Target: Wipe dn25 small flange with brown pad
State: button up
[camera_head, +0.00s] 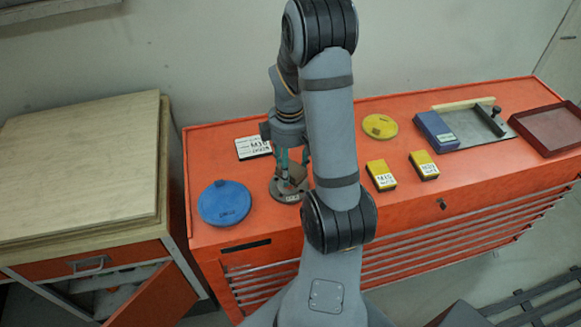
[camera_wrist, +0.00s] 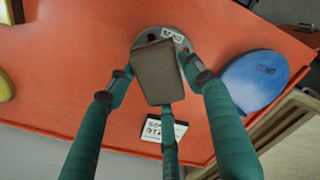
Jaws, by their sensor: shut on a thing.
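The small flange (camera_head: 284,196) is a grey round disc with a small white label, lying on the orange bench top below my gripper. It also shows in the wrist view (camera_wrist: 147,38), partly covered by the pad. The brown pad (camera_wrist: 157,72) is a flat, rectangular grey-brown block. My gripper (camera_head: 293,170) has teal fingers and points down over the flange. Its fingers are closed around the pad in the wrist view. The pad overlaps the flange in both views; I cannot tell whether they touch. My arm hides part of the bench to the right of the flange.
A blue disc (camera_head: 224,202) lies close left of the flange, and a white card (camera_head: 254,147) lies behind it. Right of my arm are a yellow disc (camera_head: 380,126), two yellow-black boxes (camera_head: 381,176), a blue box (camera_head: 437,130) and a dark red tray (camera_head: 548,130).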

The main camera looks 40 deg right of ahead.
jog(key=shift+r+p, duration=1.25)
jog(key=shift+r, duration=0.6)
jog(key=shift+f, duration=0.1)
